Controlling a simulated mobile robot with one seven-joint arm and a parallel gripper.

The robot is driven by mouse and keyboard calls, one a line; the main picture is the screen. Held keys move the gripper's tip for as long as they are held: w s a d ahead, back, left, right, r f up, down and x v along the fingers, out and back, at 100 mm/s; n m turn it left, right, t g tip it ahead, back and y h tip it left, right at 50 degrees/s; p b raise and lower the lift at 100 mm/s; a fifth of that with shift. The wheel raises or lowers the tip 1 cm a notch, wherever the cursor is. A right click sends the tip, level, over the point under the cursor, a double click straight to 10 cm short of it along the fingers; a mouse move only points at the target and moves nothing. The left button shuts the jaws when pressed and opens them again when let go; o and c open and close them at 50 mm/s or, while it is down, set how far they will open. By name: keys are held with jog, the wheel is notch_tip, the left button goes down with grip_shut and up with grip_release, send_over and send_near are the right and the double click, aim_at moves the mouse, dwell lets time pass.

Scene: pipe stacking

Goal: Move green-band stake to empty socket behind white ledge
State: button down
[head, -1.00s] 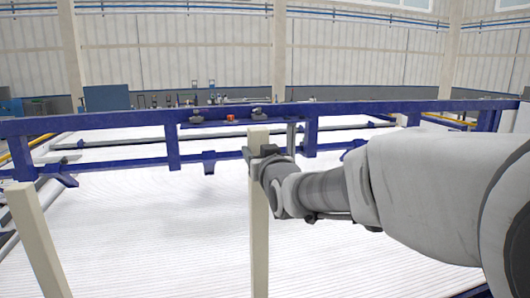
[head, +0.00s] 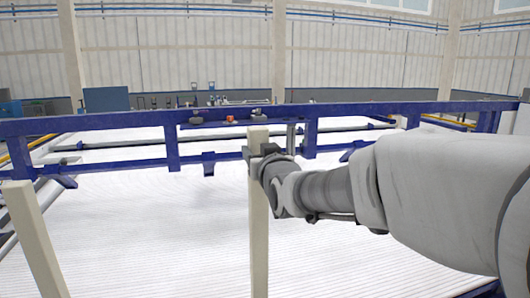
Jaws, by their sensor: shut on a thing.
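A cream-coloured square stake (head: 258,225) stands upright near the middle of the head view, and its lower end runs out of the picture. My gripper (head: 258,155) is shut on it just below its top end. No green band shows on the visible part of this stake. A second cream stake (head: 38,240) leans slightly at the lower left, apart from my gripper. No socket can be made out. A broad white ribbed surface (head: 150,235) lies beyond the stakes; I cannot tell whether it is the white ledge.
A blue rail frame (head: 380,108) crosses the view behind the held stake, with blue posts and a lower bar. A small orange-red object (head: 230,119) sits on a blue shelf at the rail. My arm fills the right side. The space between the two stakes is clear.

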aim_at(260, 183)
jog(key=shift+f+b, duration=0.2)
jog(key=shift+b, duration=0.55)
dwell(0.4)
jog(key=shift+f+b, duration=0.75)
jog(key=shift+b, duration=0.15)
jog(key=shift+f+b, duration=0.3)
jog(key=shift+b, duration=0.05)
jog(key=shift+f+b, duration=1.15)
jog(key=shift+b, duration=0.15)
jog(key=shift+f, duration=0.15)
jog(key=shift+f+b, duration=1.05)
jog(key=shift+b, duration=0.3)
